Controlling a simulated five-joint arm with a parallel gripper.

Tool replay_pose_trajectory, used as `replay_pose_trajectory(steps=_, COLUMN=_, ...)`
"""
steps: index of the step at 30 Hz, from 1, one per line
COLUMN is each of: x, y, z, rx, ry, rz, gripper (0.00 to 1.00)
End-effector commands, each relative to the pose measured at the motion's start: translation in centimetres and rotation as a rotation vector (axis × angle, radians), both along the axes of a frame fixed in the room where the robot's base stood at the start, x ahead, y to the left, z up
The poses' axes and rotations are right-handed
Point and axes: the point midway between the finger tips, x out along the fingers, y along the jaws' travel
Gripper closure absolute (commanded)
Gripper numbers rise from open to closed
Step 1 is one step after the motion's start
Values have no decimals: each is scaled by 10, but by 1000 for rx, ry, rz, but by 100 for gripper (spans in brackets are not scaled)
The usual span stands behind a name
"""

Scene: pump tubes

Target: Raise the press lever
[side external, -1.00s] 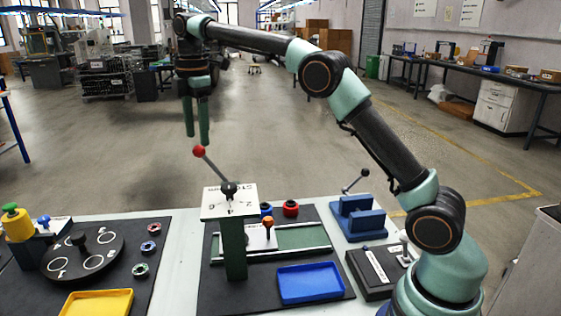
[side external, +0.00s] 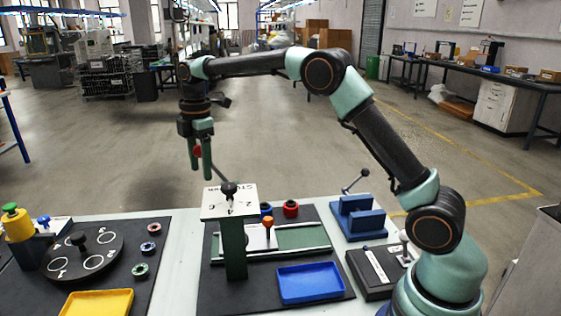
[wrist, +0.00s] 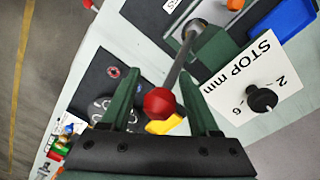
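The press lever is a grey rod with a red ball (wrist: 159,102) at its end. It leans up and to the left from the green press column (side external: 235,248), which carries a white stop plate (side external: 215,211) with a black knob. My gripper (side external: 200,156) is at the lever's ball end, pointing down. Its green fingers stand on either side of the ball in the wrist view, with visible gaps, so it is open. In the side view the fingers partly hide the red ball (side external: 197,152).
A blue tray (side external: 310,283) and an orange-topped peg (side external: 268,224) are near the press. A blue fixture (side external: 357,218) with a smaller lever stands to the right. A black turntable (side external: 83,252) and yellow tray (side external: 97,303) are left. Space above the table is clear.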

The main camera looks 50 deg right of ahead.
Motion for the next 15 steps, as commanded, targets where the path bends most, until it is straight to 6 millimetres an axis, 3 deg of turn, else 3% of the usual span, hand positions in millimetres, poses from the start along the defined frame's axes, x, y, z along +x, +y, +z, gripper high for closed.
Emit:
replay_pose_trajectory(steps=1, x=0, y=0, z=0, rx=0, ry=0, rz=0, gripper=61)
replay_pose_trajectory(steps=4, x=0, y=0, z=0, rx=0, ry=0, rz=0, gripper=99)
replay_pose_trajectory(steps=15, x=0, y=0, z=0, rx=0, ry=1, rz=0, gripper=100)
